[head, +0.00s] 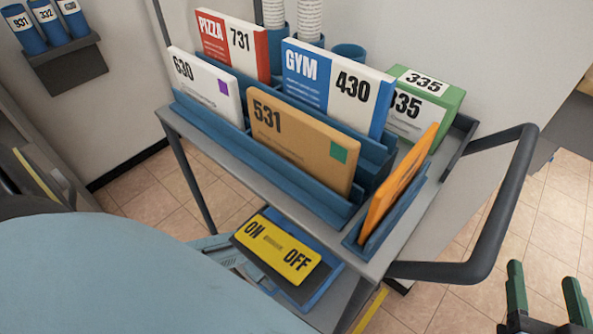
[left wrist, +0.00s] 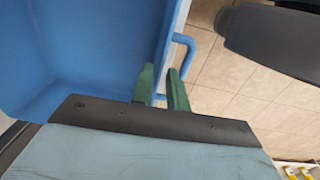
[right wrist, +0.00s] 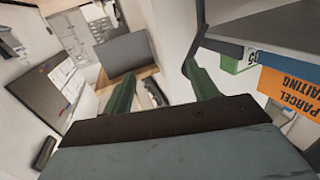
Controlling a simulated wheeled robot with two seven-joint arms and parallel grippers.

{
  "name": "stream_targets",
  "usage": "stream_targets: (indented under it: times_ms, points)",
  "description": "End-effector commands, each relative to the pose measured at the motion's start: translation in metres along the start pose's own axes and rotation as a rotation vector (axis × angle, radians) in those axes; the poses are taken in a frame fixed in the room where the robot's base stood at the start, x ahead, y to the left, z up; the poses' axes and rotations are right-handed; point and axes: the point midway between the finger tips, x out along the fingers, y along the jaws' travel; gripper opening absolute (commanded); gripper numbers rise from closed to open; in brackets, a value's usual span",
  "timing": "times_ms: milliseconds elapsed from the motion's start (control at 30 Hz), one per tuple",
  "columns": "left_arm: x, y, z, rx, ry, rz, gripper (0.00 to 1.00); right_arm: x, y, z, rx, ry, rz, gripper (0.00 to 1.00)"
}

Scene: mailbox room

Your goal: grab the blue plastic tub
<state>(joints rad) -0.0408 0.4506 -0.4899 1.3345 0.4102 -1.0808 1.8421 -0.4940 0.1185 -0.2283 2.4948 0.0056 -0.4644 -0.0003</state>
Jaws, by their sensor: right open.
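The blue plastic tub (left wrist: 80,55) fills the left of the left wrist view, its inner wall showing and a blue handle (left wrist: 187,50) on its outer side. My left gripper (left wrist: 161,72) has one finger inside the tub and the other outside, beside the handle. The fingers are close together with the tub's rim between them. In the head view my left arm covers the lower left and the left gripper is hidden. My right gripper (head: 545,290) is open and empty at the lower right; it also shows in the right wrist view (right wrist: 160,80).
A grey cart (head: 230,160) with upright parcels in blue racks stands in front; its dark push handle (head: 510,200) sticks out right. A yellow ON/OFF plate (head: 278,247) lies below its top. Wall cups hang far left. Tiled floor is clear at right.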

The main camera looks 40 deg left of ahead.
Motion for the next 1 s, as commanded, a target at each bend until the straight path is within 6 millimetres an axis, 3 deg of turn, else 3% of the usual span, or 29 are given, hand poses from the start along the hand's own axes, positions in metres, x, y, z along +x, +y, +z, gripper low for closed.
stream_targets:
  times_ms: [267,467,633,1000]
  points:
    - [0.005,0.0,-0.001,-0.001,0.0,0.0,0.15,0.001,-0.003,-0.014,0.003,0.089,-0.008,0.59]
    - [0.013,0.001,-0.003,-0.001,0.0,0.0,0.15,-0.003,-0.008,-0.04,0.01,0.258,-0.021,0.59]
    - [0.021,0.001,-0.004,0.0,0.001,0.0,0.15,-0.011,-0.013,-0.066,0.018,0.428,-0.033,0.59]
    - [0.047,0.001,-0.007,-0.001,0.0,0.0,0.15,-0.035,-0.014,-0.092,0.025,0.765,-0.04,0.59]
